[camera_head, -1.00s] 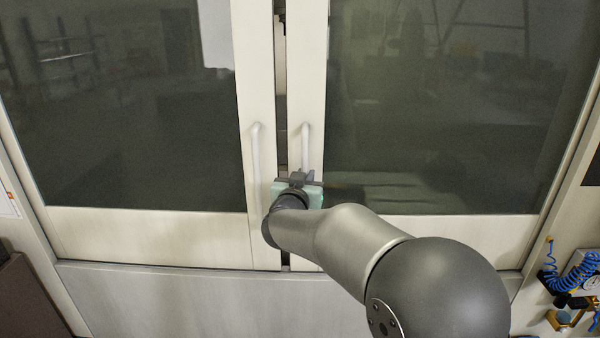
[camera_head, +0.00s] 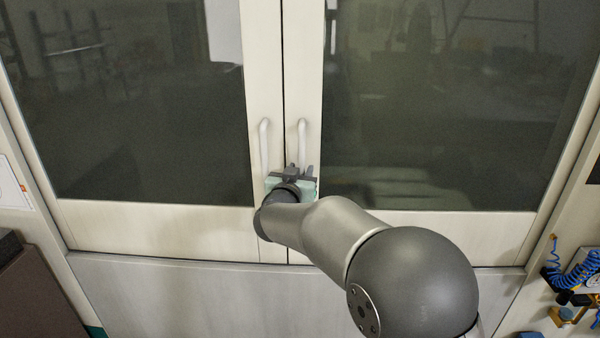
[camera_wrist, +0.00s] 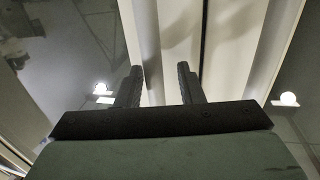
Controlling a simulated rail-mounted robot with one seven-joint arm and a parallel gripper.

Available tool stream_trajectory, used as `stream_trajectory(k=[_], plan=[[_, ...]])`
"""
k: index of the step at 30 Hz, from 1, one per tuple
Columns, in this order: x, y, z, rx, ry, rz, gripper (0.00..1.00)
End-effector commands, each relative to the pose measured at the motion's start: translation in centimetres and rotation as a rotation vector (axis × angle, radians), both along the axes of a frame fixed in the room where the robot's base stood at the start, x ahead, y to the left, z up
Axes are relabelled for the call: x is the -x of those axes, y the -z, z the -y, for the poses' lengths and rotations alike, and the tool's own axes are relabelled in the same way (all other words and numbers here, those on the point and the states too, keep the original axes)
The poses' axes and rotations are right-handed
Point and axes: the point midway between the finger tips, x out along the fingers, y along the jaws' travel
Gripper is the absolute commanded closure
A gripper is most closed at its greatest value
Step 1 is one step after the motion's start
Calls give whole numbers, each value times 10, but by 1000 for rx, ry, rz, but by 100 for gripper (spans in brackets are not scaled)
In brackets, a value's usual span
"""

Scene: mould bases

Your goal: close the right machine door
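The right machine door (camera_head: 310,230) has a pale frame around a dark window and a vertical white bar handle (camera_head: 302,138). Its inner edge is against the left machine door (camera_head: 266,225), with only a thin dark line between them. My gripper (camera_head: 301,169) is at the lower end of the right door's handle. In the wrist view my gripper (camera_wrist: 158,75) shows two dark fingers standing apart, with pale door surfaces beyond and between them. I cannot tell whether a finger touches the handle. The lower handle end is partly hidden by the gripper.
The left door has its own white handle (camera_head: 264,145) close beside my gripper. A pale panel (camera_head: 180,295) lies below the doors. Blue coiled hose and fittings (camera_head: 570,280) are at the lower right. A dark brown box (camera_head: 35,295) is at the lower left.

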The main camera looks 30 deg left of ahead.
Motion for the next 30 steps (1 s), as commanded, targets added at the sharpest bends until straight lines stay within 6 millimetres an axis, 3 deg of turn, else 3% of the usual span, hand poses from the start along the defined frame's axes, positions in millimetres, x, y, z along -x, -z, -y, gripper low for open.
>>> stream_trajectory(k=[5, 8, 21, 30], plan=[[6, 1, 1, 0, 0, 0, 66], [20, 2, 4, -1, -2, 0, 66], [122, 1, 28, -2, -3, 2, 66], [165, 0, 37, -1, -1, 1, 66]])
